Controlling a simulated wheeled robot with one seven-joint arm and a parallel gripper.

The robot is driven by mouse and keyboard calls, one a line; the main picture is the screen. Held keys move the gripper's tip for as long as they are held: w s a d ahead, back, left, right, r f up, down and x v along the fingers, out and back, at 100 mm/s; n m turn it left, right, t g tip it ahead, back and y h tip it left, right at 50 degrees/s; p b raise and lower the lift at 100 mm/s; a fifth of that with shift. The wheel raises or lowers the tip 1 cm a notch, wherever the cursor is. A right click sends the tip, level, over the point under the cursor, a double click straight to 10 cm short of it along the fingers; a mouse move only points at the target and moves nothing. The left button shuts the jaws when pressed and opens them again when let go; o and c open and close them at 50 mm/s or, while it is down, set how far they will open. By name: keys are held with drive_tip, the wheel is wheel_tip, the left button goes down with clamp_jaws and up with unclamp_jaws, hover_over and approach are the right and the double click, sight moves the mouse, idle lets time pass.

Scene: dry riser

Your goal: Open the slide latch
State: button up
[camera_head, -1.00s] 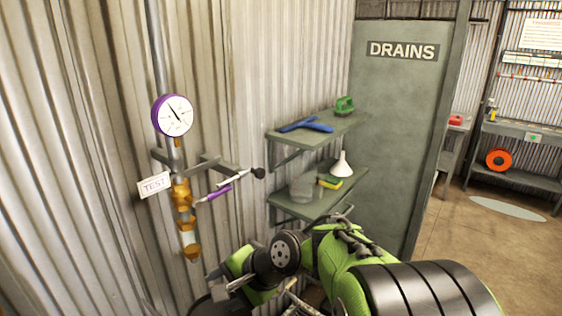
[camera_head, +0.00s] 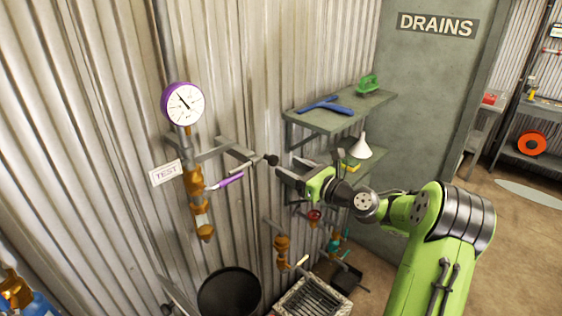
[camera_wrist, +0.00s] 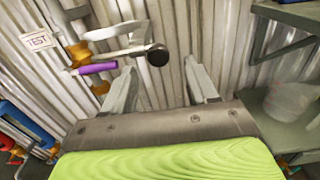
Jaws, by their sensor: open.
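The slide latch is a thin metal rod (camera_head: 247,165) ending in a black round knob (camera_head: 272,160), held on a grey bracket (camera_head: 212,150) at the wall pipe. A purple lever handle (camera_head: 229,181) sits just below the rod. In the wrist view the knob (camera_wrist: 157,55) appears between and slightly beyond my two fingertips. My gripper (camera_head: 282,171) is open and empty, just right of the knob; I see no contact. The wrist view also shows the purple handle (camera_wrist: 97,69) left of my left finger.
A gauge (camera_head: 183,104) and a TEST tag (camera_head: 165,173) are on the pipe. Shelves (camera_head: 340,112) with a blue tool (camera_head: 325,106) and a white funnel (camera_head: 361,147) stand close right. Below are brass valves (camera_head: 282,244), a black bucket (camera_head: 230,291) and a grate (camera_head: 313,299).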

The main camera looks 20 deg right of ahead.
sight(275, 161)
drive_tip(key=x, duration=0.4)
drive_tip(key=shift+w+a, duration=0.25)
clamp_jaws()
